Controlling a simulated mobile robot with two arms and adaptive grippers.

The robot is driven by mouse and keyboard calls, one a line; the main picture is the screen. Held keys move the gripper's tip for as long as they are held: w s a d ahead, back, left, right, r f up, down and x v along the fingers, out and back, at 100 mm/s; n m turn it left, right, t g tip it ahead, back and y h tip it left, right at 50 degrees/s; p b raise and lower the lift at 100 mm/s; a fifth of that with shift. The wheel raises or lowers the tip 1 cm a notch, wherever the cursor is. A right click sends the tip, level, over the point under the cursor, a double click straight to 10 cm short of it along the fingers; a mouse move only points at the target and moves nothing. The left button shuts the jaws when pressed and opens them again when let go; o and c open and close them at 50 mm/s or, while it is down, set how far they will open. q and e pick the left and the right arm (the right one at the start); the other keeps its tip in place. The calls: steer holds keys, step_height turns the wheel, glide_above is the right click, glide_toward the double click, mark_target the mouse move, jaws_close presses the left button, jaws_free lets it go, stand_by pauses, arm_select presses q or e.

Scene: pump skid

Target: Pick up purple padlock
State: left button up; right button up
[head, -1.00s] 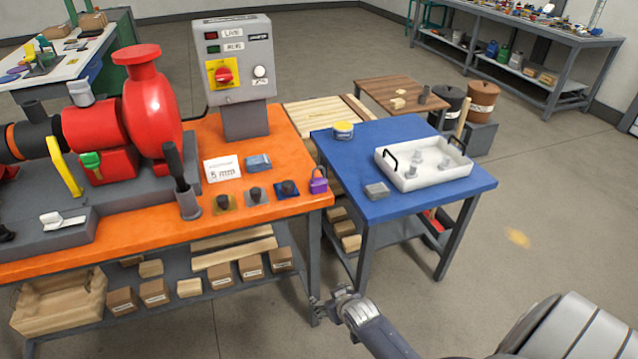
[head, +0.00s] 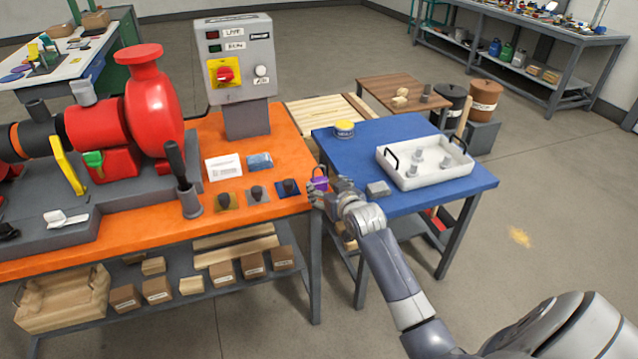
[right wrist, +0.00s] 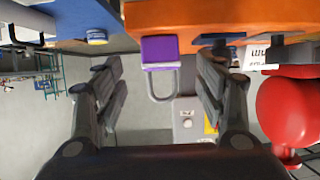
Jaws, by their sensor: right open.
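The purple padlock (head: 320,183) stands near the right front corner of the orange bench top (head: 262,210). My right gripper (head: 333,191) is right beside it at the bench corner and covers part of it. In the right wrist view, which is upside down, the padlock (right wrist: 160,50) shows its purple body and grey shackle. My left gripper is not in view.
Three dark knobs on small plates, the nearest on a blue plate (head: 287,187), sit left of the padlock. The blue table (head: 410,133) on the right holds a white tray (head: 421,180), a grey block (head: 378,188) and a yellow-topped tin (head: 344,129). A control box (head: 238,60) stands behind.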

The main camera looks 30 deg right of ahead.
mark_target(321, 184)
steer(key=shift+x, duration=2.6)
steer(key=shift+f, duration=0.15)
steer(key=c, duration=1.2)
